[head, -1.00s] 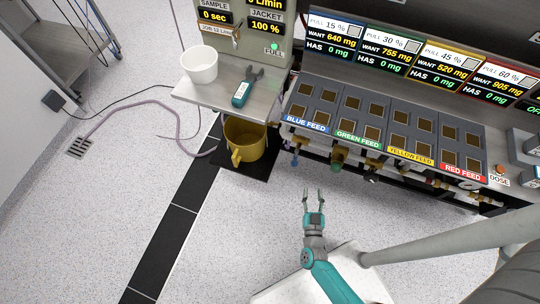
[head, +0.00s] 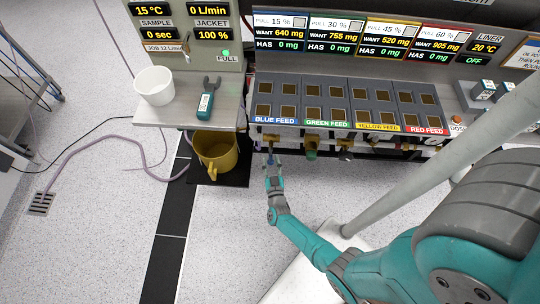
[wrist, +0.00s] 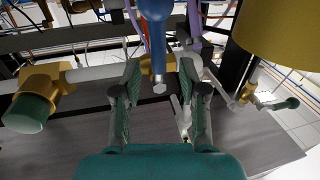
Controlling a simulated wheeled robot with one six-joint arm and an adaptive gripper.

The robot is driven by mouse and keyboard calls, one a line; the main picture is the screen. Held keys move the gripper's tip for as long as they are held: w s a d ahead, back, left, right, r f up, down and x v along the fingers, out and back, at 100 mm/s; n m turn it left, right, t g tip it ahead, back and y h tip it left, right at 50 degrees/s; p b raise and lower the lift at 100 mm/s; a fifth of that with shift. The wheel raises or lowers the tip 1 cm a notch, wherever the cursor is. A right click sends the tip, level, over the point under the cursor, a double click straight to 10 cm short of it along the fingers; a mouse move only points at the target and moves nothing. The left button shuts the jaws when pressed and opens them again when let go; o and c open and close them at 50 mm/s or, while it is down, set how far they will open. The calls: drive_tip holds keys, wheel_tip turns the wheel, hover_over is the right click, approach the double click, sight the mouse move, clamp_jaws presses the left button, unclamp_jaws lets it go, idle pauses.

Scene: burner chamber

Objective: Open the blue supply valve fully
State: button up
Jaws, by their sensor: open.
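The blue supply valve handle (head: 270,159) hangs below the front edge under the BLUE FEED label in the head view. In the wrist view the blue handle (wrist: 156,35) comes from the top, between my fingers, and ends in a grey metal tip. My gripper (head: 273,175) is open just below and in front of it. In the wrist view my gripper (wrist: 162,78) has a finger on each side of the handle, with a visible gap; I see no clear contact. The valve body is mostly hidden.
A green-capped brass valve (wrist: 28,112) is at the left in the wrist view. The yellow bucket (head: 216,152) stands on a black mat to the left of my gripper. Floor at front left is clear.

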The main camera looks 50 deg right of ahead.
sight(271, 157)
drive_tip(key=shift+x, duration=1.65)
clamp_jaws()
